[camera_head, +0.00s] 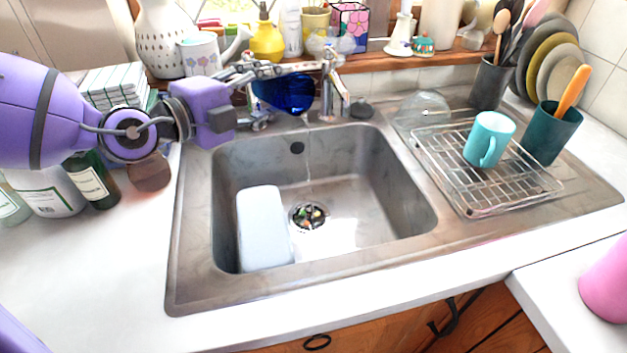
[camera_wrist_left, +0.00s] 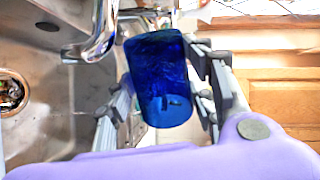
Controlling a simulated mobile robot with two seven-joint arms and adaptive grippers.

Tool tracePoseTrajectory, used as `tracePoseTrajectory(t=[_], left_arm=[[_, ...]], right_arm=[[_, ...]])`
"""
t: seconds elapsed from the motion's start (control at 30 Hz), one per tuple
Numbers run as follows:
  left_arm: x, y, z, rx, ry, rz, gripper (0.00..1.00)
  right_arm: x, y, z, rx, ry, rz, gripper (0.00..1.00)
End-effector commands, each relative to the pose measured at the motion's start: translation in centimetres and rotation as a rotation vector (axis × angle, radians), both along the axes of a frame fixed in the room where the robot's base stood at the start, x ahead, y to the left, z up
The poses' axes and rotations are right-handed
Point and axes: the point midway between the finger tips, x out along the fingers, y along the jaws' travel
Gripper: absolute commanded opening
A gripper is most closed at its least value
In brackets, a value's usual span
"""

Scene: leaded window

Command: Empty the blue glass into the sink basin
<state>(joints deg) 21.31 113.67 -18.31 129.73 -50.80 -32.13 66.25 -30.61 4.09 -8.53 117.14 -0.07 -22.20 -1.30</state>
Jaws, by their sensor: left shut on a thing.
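The blue glass (camera_head: 290,93) is in my left gripper (camera_head: 284,72), held high at the back edge of the sink basin (camera_head: 352,160), just left of the tap. The glass looks tipped well over on its side. A thin pale streak runs down below it into the basin; I cannot tell whether it comes from the glass or the tap. In the left wrist view the glass (camera_wrist_left: 160,75) sits between both fingers of my left gripper (camera_wrist_left: 168,88). How much liquid is in it I cannot tell. My right gripper is not in view.
The tap (camera_head: 328,85) stands close beside the glass. A white block (camera_head: 263,225) lies in the basin left of the drain (camera_head: 308,216). A wire rack (camera_head: 480,180) with a turquoise mug (camera_head: 489,138) is at right. Bottles (camera_head: 92,182) stand at left. The sill behind is crowded.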

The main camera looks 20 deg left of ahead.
Motion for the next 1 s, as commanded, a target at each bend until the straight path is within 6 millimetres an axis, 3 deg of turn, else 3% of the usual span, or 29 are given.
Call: tracePoseTrajectory(t=[0.5,1.0], left_arm=[[0.1,0.24,-0.21,0.057,-0.027,0.0,0.14],[0.24,0.38,-0.48,0.112,-0.05,0.001,0.14]], right_arm=[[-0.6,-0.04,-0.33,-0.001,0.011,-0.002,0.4],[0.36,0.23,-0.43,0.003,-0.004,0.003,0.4]])
